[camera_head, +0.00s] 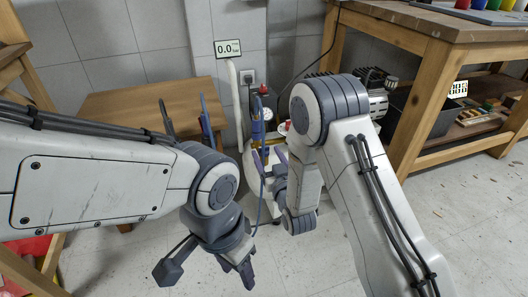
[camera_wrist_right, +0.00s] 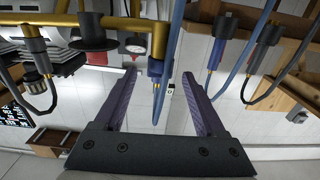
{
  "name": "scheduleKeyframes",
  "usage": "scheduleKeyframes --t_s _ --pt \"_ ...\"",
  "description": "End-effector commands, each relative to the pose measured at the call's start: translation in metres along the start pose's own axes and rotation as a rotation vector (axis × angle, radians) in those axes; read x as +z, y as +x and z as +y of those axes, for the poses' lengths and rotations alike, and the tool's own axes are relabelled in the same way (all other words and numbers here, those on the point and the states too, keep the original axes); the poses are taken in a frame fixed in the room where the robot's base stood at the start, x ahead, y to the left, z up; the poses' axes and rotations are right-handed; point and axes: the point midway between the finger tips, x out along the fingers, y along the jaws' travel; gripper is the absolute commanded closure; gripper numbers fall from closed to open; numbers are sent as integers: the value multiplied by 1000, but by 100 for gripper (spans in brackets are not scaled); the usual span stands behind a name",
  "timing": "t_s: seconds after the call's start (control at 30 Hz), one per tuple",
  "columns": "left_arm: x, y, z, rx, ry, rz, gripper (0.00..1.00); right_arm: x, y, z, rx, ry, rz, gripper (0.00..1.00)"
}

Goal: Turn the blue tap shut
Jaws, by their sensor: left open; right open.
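My right gripper (camera_wrist_right: 160,76) is open, its two purple-lined fingers on either side of a slim blue part with a brass collar, which I take for the blue tap (camera_wrist_right: 157,70). A gap shows on both sides, and I cannot tell whether a finger touches it. In the head view my right gripper (camera_head: 269,157) is at the white unit, just below an upright blue part (camera_head: 257,128); the tap's exact position is unclear there. My left gripper (camera_head: 238,271) is open and empty, low over the floor, away from the unit.
A brass pipe (camera_wrist_right: 115,21) crosses above the right fingers, with a black disc (camera_wrist_right: 95,44) and a red-marked gauge (camera_wrist_right: 135,48). Blue and black hoses hang nearby. Wooden benches (camera_head: 120,105) flank the unit. The front floor is clear.

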Motion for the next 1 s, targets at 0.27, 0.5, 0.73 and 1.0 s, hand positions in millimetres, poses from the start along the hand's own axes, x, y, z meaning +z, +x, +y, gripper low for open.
scheduleKeyframes --t_s 0.27,0.5,0.73,1.0 --pt "1 9 -1 0 0 0 50 0 31 0 0 -1 1 28" --pt "1 9 -1 0 0 0 50 0 34 0 -1 -1 0 28" --pt "1 9 -1 0 0 0 50 0 34 0 -1 -1 -1 85" --pt "1 9 -1 0 0 0 50 0 34 0 -11 -1 -1 100"
